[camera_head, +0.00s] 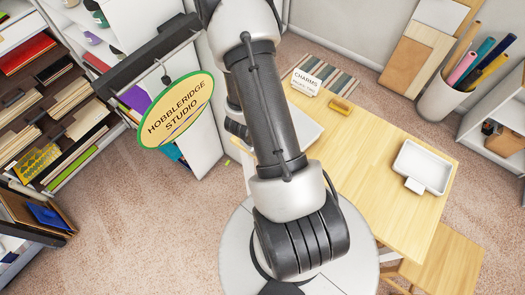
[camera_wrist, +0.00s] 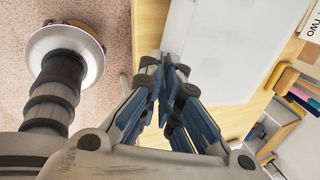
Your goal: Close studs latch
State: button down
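No thing marked as studs, and no latch that I can identify, shows in either view. My gripper (camera_wrist: 163,72) fills the middle of the wrist view, its two blue-padded fingers drawn together at the tips with nothing visible between them. The fingertips overlap a plain white panel (camera_wrist: 220,45) beyond them; I cannot tell whether they touch it.
The wooden table (camera_head: 375,150) holds a white tray (camera_head: 424,164), a small yellow-brown block (camera_head: 341,105) and a CHARMS label (camera_head: 306,82). A bin of rolls (camera_head: 446,102) stands behind. A hanging studio sign (camera_head: 177,110) and shelves (camera_head: 50,100) are at left.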

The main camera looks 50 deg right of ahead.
jog(key=y+p, duration=0.1)
jog(key=d+y+p, duration=0.1)
jog(key=d+p, duration=0.1)
jog(key=shift+s+r+y, duration=0.25)
jog(key=shift+r+y, duration=0.15)
jog(key=y+p, duration=0.1)
jog(key=p, duration=0.2)
jog(key=shift+d+f+p, duration=0.15)
jog(key=shift+d+p, duration=0.25)
jog(key=shift+f, duration=0.1)
jog(key=c, duration=2.3)
grip_release()
jog(key=o, duration=0.5)
jog(key=shift+w+b, duration=0.1)
jog(key=shift+b, duration=0.5)
